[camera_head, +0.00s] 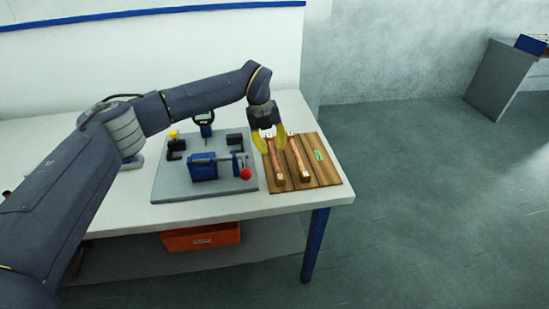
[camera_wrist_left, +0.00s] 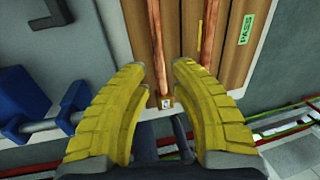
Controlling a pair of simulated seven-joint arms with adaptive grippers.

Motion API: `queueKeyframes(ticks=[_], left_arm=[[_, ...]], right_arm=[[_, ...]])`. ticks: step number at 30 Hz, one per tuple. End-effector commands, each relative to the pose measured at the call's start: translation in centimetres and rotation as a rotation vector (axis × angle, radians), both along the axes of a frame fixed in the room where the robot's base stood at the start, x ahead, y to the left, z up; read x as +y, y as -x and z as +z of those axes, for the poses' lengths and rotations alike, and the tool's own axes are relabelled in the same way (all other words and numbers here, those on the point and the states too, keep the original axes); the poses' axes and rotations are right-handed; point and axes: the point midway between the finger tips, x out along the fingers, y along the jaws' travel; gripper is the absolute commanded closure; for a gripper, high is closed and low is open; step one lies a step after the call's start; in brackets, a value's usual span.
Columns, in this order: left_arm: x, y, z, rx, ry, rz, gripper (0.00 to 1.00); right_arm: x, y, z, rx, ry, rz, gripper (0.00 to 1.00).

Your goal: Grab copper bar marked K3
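Two copper bars lie side by side on a brown wooden board (camera_head: 327,172). The left copper bar (camera_head: 276,168) also shows in the left wrist view (camera_wrist_left: 157,48), with a small white tag (camera_wrist_left: 166,103) at its near end. The right copper bar (camera_head: 298,157) is partly in the left wrist view (camera_wrist_left: 208,32). I cannot read K3 on either. My left gripper (camera_head: 268,145) has yellow fingers, is open and hangs over the left bar. In the left wrist view that bar runs between the spread fingertips (camera_wrist_left: 160,70), apparently untouched. My right gripper is out of view.
Left of the board, a grey plate (camera_head: 172,190) carries a blue vise-like fixture (camera_head: 204,170) with a red knob (camera_head: 245,174), black brackets and a gauge (camera_head: 204,119). The board has a green label (camera_head: 318,155). An orange bin (camera_head: 201,238) sits below the white table (camera_head: 283,208).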

Motion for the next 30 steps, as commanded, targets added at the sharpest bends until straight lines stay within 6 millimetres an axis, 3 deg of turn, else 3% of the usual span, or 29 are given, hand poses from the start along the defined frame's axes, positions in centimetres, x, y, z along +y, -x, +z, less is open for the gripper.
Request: queueKeyframes(ticks=[13, 24, 30], left_arm=[[-0.4, -0.1, -2.1, 0.001, 0.001, 0.0, 0.77], [-1.1, -0.2, -6.2, 0.001, 0.001, 0.0, 0.77], [-1.1, -0.3, -6.5, -0.001, 0.001, 0.0, 0.77]], right_arm=[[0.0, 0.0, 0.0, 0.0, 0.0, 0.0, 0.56], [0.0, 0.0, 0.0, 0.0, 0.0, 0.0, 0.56], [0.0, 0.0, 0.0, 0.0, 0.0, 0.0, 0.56]])
